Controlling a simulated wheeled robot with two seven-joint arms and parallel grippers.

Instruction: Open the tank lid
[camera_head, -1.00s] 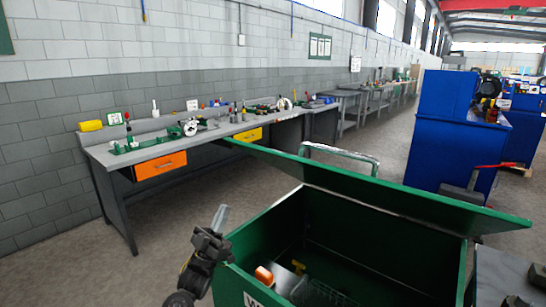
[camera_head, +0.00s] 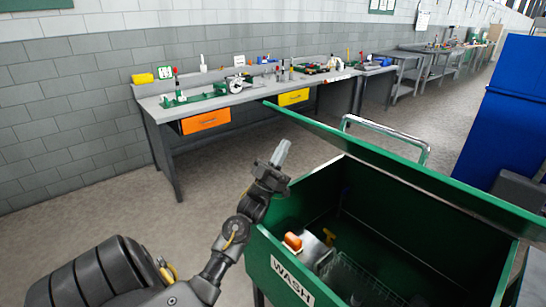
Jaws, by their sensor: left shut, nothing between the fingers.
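The green tank (camera_head: 262,250), marked WASH on its front, stands at the lower right. Its green lid (camera_head: 400,172) is raised and tilted back along the far edge, so the inside shows. My left gripper (camera_head: 281,152) is shut and empty. It points up in front of the tank's left side, in the picture near the left end of the lid; I cannot tell how far apart they are. Inside the tank are an orange-handled thing (camera_head: 292,241), a small yellow thing (camera_head: 329,237) and a wire basket (camera_head: 358,279). My right gripper is not in view.
A grey workbench (camera_head: 240,99) with an orange drawer (camera_head: 205,121), a yellow drawer (camera_head: 293,97) and tools stands along the wall. A chrome rail (camera_head: 385,129) rises behind the lid. A blue cabinet (camera_head: 500,115) stands at the right. Floor between bench and tank is clear.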

